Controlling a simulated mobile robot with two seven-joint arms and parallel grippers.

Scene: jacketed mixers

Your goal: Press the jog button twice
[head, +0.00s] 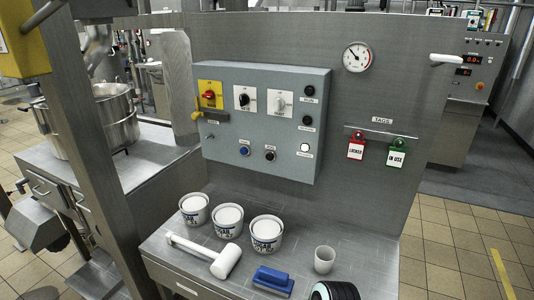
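A grey control panel (262,122) is fixed to the steel wall in the middle of the head view. Along its bottom row are a blue button (244,151) and a black button (269,156), each under a small label. The label over the black button seems to read JOG, but it is too small to be certain. At the panel's right are two dark round fittings (308,91) and a white one (305,148). A red rotary switch (210,95) on yellow and two selector knobs (244,98) are along the top. Neither of my grippers is in view.
A steel shelf below the panel carries three white tubs (230,219), a white mallet (222,261), a blue brush (273,279), a cup (324,260) and a black ringed object (336,291). A gauge (357,57) and red and green tags (356,148) are right of the panel.

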